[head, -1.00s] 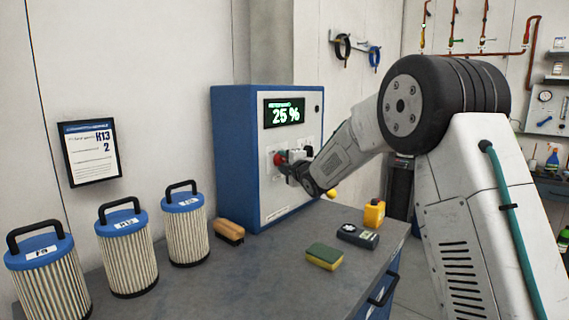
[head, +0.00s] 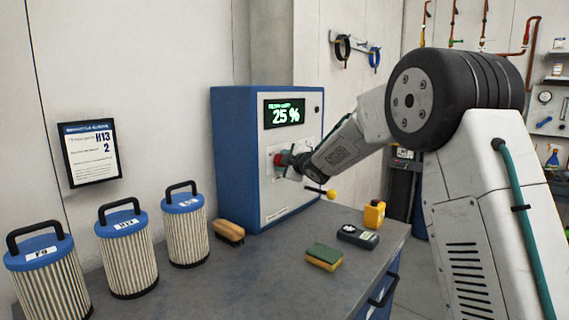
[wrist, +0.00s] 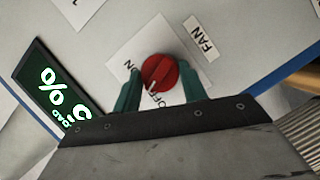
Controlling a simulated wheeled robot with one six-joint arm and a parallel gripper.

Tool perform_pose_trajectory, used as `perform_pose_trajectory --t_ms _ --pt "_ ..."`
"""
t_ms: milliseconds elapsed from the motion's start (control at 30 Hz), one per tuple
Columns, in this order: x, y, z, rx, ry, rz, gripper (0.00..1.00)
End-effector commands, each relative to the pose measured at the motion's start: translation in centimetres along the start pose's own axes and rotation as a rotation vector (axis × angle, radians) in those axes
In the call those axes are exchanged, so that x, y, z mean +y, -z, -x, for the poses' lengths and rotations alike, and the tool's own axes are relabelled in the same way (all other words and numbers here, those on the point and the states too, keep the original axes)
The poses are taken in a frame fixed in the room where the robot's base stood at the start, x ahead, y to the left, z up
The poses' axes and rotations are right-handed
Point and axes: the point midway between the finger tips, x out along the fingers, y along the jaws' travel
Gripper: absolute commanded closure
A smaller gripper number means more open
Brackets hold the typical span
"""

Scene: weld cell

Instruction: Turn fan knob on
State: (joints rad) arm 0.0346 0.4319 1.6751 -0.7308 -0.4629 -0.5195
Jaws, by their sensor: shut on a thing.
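The red fan knob (wrist: 160,70) is on the pale front panel, with a FAN label (wrist: 201,36) beside it and ON and OFF marks around it. The knob's white pointer line is toward the OFF mark. My gripper (wrist: 161,80) has its two teal fingers on either side of the knob and is shut on it. In the head view the red knob (head: 282,160) shows at the tip of my gripper (head: 291,163), which hides part of the panel. The blue cabinet (head: 232,160) has a green display (head: 284,113) reading 25 %.
A yellow-ended lever (head: 331,195) sticks out below my wrist. A sign (head: 90,153) hangs on the wall.

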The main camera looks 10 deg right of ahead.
Motion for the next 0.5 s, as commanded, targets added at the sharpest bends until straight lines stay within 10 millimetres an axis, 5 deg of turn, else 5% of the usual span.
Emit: perform_pose_trajectory --t_ms 500 --pt "0.58 -0.27 -0.05 -0.001 0.186 -0.448 0.8"
